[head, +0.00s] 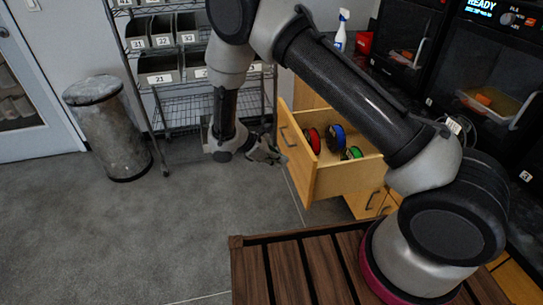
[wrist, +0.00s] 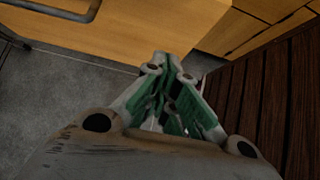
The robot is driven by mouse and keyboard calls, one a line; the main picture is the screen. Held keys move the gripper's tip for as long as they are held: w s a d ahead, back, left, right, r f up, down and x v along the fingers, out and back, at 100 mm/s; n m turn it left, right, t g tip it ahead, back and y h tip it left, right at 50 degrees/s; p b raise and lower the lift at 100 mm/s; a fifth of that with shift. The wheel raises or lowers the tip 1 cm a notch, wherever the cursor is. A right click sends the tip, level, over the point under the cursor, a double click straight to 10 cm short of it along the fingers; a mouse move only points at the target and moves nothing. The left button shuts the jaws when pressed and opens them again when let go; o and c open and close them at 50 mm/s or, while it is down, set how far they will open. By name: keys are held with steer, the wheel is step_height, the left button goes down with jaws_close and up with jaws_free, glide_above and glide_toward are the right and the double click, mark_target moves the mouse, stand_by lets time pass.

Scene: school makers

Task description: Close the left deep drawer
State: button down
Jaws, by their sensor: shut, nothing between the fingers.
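The left deep drawer (head: 345,178) is light wood and stands pulled out from the cabinet below the counter. Its front panel (head: 296,150) faces left and carries a grey bar handle (head: 287,136). Red, blue and green spools lie inside. My gripper (head: 275,155) is shut and empty, just left of the front panel, close to the handle; I cannot tell whether it touches. In the wrist view the shut fingertips (wrist: 168,60) point toward the wooden panel (wrist: 140,28), with the handle (wrist: 60,12) at upper left.
Cabinet fronts with handles (head: 372,200) lie below the drawer. A wire shelf with grey bins (head: 160,68) stands behind my gripper. A metal trash can (head: 108,130) stands at left. The grey floor (head: 140,230) is clear at front left. Black printers (head: 480,70) stand on the counter.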

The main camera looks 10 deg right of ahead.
mark_target(305, 168)
steer(key=d, duration=0.2)
steer(key=d+f, duration=0.1)
steer(key=d, duration=0.1)
steer(key=d+f, duration=0.1)
steer(key=d, duration=0.1)
steer(key=shift+w+d+f, duration=0.1)
steer(key=shift+w, duration=0.2)
